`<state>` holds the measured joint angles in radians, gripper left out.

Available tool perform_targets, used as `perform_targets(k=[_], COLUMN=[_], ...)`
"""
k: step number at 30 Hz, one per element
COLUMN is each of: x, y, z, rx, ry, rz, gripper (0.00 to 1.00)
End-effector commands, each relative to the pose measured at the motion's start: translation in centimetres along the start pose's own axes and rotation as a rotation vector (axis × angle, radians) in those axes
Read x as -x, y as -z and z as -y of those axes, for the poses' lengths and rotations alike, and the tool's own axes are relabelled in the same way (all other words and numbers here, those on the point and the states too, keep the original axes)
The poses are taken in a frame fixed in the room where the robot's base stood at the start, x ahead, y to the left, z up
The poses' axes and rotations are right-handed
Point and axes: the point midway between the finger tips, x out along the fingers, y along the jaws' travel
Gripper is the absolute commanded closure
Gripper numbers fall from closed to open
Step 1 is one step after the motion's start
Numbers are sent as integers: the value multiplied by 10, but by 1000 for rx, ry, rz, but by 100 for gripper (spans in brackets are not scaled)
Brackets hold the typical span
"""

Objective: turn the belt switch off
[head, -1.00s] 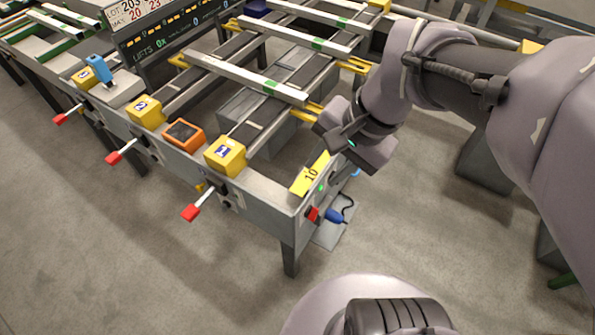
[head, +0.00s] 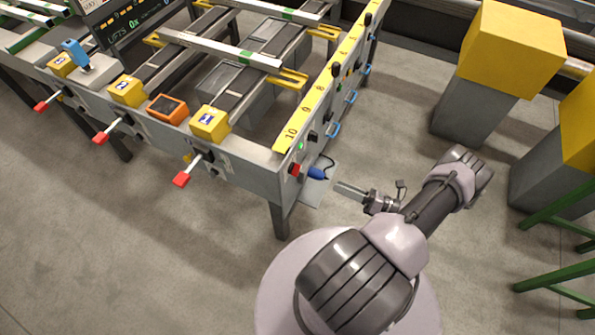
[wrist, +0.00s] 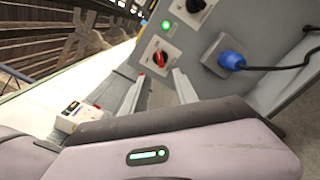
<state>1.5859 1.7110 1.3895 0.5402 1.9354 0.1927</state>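A red rotary knob (wrist: 160,58) sits on a pale plate on the end panel of the table in the wrist view, with its handle roughly upright. It shows small and red in the head view (head: 294,169). A green lamp (wrist: 166,25) is lit near it. A black knob (wrist: 195,5) on another plate is farther up. I cannot read which label marks the belt switch. My gripper (wrist: 157,88) is open and empty, its fingers pointing at the panel with the red knob beyond the gap. In the head view my gripper (head: 345,189) is right of the table corner, apart from it.
A blue plug (wrist: 231,60) with a black cable sticks out beside the red knob. Blue handles (head: 333,131) line the table's side under a yellow scale (head: 318,84). Grey pedestals with yellow tops (head: 513,48) stand at the right. Floor in front is clear.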

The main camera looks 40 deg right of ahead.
Motion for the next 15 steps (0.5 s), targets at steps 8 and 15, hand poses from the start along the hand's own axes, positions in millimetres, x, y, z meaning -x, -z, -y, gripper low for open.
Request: perform_targets(k=[8,15], x=[-87,-134], y=[2,2], z=[-1,0], rx=[-1,1], ry=[-6,-3], rz=[-7,-5], gripper=[65,65])
